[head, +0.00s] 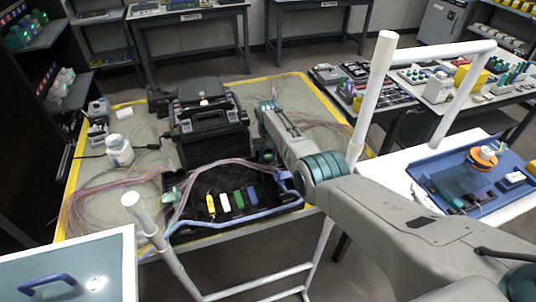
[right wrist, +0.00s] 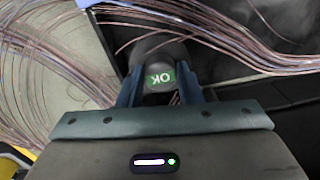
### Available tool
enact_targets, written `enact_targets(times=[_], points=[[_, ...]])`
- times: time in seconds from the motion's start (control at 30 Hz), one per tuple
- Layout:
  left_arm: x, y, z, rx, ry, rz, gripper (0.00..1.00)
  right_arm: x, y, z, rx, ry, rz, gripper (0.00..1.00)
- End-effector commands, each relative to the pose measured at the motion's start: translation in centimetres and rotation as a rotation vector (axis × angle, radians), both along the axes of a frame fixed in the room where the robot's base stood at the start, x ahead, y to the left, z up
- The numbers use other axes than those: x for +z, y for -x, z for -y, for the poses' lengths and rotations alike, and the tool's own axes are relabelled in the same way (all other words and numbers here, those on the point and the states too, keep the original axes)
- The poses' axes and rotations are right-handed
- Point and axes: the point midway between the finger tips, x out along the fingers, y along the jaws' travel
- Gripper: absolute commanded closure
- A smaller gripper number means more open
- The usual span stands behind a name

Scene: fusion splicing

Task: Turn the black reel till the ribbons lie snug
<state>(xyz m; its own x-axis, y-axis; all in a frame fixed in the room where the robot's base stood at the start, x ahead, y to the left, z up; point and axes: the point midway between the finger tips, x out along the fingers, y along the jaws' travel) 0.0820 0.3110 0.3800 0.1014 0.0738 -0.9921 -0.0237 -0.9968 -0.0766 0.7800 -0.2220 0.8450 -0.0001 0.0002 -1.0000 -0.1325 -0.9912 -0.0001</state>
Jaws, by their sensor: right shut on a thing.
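The black reel (right wrist: 158,52) shows in the right wrist view as a dark round body with a green OK label facing me. My right gripper (right wrist: 160,88) is shut on it, one blue-grey finger on each side. In the head view my right gripper (head: 267,156) is low at the right back of a black tray (head: 262,198); I cannot make out the reel there. Thin pinkish-brown ribbons (right wrist: 225,35) run past the reel in the wrist view, and a pink bundle (head: 200,172) arches over the tray in the head view. My left gripper is not in view.
A black splicer (head: 208,132) stands behind the tray. Yellow, white, green and blue pieces lie in the tray, and a pale blue tube (head: 235,221) runs along its front. A white bottle (head: 119,150) stands left. White rails (head: 375,95) rise beside my right arm.

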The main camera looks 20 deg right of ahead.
Motion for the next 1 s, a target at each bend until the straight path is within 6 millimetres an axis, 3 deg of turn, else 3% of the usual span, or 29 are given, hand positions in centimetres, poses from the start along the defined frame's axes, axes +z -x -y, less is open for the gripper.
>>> enact_targets(times=[0.27,0.3,0.4,0.77,1.0], points=[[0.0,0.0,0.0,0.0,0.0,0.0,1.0,0.0,0.0,0.0,0.0,0.0,0.0,0.91],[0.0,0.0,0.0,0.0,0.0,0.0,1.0,0.0,0.0,0.0,0.0,0.0,0.0,0.66],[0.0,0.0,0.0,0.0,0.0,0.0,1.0,0.0,0.0,0.0,0.001,0.0,0.0,0.46],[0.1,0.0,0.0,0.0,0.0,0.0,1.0,0.4,0.0,0.0,0.001,0.0,0.0,0.46],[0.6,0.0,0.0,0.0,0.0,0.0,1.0,3.5,-0.1,0.0,0.001,0.0,0.004,0.46]])
